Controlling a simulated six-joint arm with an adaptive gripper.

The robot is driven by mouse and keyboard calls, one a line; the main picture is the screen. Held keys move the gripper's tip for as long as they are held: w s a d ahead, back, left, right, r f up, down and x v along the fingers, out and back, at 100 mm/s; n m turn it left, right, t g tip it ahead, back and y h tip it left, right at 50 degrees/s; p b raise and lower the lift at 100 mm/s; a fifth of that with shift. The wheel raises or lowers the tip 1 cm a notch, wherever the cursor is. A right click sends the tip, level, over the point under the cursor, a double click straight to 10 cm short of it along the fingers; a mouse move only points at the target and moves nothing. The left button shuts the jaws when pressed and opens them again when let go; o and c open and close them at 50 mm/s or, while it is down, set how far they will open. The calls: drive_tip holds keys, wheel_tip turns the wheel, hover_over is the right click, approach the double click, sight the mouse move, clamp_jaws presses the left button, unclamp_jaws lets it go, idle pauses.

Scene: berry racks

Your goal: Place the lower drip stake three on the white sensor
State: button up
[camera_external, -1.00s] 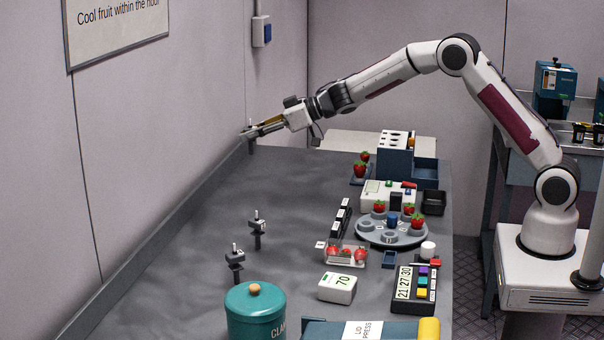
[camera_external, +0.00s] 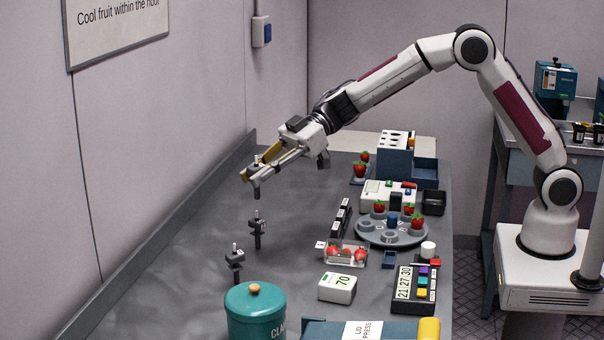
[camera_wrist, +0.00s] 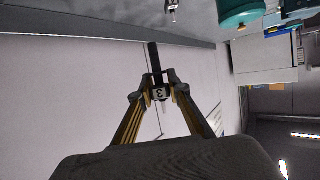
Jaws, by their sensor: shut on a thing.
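My gripper (camera_external: 251,178) is shut on a dark drip stake (camera_external: 256,190), held upright above the far left part of the table. In the wrist view the stake (camera_wrist: 155,65) sits between the fingertips (camera_wrist: 158,88), and its tag reads 3. Two other drip stakes stand on the table, one (camera_external: 257,228) just nearer the camera than my gripper and one (camera_external: 235,262) further forward. A small white box (camera_external: 338,287) with a display reading 70 sits on the table right of the teal canister; I take it for the white sensor. Its top is bare.
The teal canister (camera_external: 255,315) stands at the front, beside the lid press (camera_external: 365,330). A clear punnet of strawberries (camera_external: 347,255), a round carousel (camera_external: 365,236) and a timer (camera_external: 405,300) are near the white box. The table's middle left is open.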

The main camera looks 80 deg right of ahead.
drive_tip(key=s+a+n+g+y, duration=0.2)
drive_tip(key=s+a+n+g, duration=0.1)
drive_tip(key=s+a, duration=0.55)
drive_tip(key=n+g, duration=0.4)
drive_tip(key=g, duration=0.1)
hover_over(338, 280)
drive_tip(key=f, duration=0.1)
drive_tip(key=shift+d+f+y, duration=0.1)
drive_tip(key=shift+f+y, duration=0.1)
drive_tip(key=shift+y, duration=0.1)
drive_tip(key=shift+f, duration=3.15)
drive_tip(key=shift+f, duration=1.85)
drive_tip(key=shift+f, duration=0.1)
